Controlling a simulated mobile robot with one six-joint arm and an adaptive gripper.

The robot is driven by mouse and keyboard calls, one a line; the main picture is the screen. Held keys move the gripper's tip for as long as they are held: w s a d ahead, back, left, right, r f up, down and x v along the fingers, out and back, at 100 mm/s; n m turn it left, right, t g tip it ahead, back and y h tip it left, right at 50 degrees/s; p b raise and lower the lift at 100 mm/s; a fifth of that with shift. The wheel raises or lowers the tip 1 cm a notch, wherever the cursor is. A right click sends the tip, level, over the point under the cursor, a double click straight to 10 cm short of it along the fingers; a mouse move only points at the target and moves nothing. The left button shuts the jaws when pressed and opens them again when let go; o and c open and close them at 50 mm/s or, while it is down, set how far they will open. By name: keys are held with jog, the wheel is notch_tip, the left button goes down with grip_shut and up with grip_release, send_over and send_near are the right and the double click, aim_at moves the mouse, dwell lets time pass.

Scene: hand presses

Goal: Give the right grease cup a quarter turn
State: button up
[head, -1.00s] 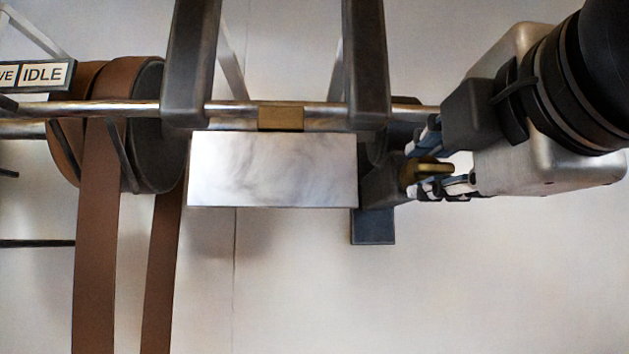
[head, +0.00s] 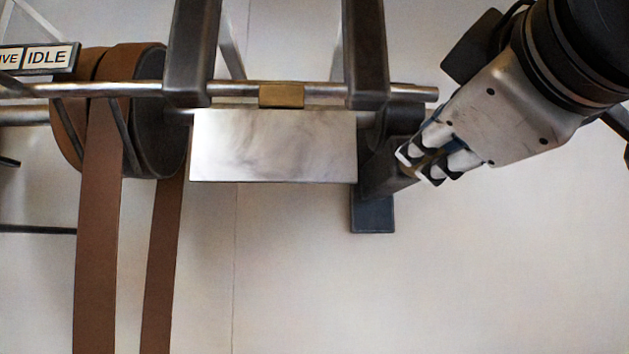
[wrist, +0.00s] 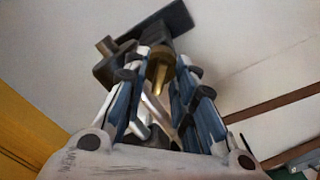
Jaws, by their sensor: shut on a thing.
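The right grease cup is a brass-coloured round piece (wrist: 161,64) between my fingers in the wrist view. It has a paler brass stem pointing toward my palm. My gripper (head: 420,165) comes from the upper right in the head view, with its fingers on either side of the cup at the dark bearing block (head: 388,180). In the wrist view my gripper (wrist: 162,60) is shut on the cup. The fingers mostly hide the cup in the head view. How far the cup is turned cannot be told.
A steel shaft (head: 230,93) with a brass block (head: 282,96) runs across the top. A pale metal plate (head: 272,146) hangs below it. Dark uprights (head: 365,50) stand close to the left of my gripper. Brown belts (head: 98,230) hang at left. A sign reads IDLE (head: 47,57). The lower right is clear.

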jog(key=shift+m+b, duration=0.5)
jog(key=shift+m, duration=4)
jog(key=o, duration=0.8)
jog(key=s, duration=1.2)
jog(key=shift+s, duration=0.1)
